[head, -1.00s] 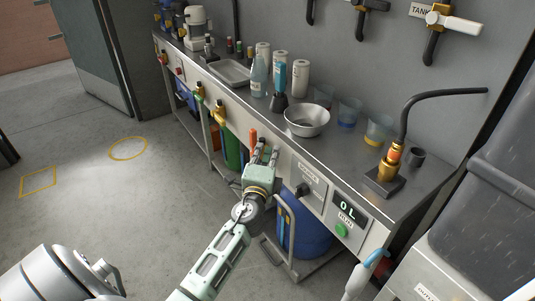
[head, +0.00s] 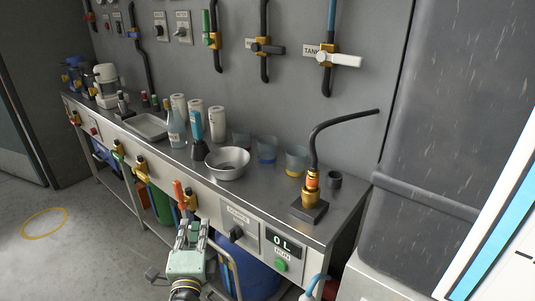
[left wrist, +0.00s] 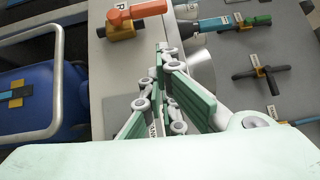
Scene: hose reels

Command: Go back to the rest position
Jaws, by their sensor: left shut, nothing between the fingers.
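My left gripper (head: 193,232) is in front of the workbench's front panel, low in the head view. Its fingers point toward the bench and are shut with nothing between them. In the left wrist view the closed fingers (left wrist: 165,85) point up the picture, with the orange-handled valve (left wrist: 135,15) beyond them to the left. The same orange handle (head: 179,195) stands just above the fingertips in the head view; I see no grip on it. My right gripper does not show.
The steel bench (head: 262,200) carries a metal bowl (head: 227,163), beakers (head: 297,160), bottles and a black hose spout (head: 312,180). A blue drum (head: 250,277) stands under it. A source knob panel (head: 238,228) is right of the gripper. Open floor (head: 30,200) lies left.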

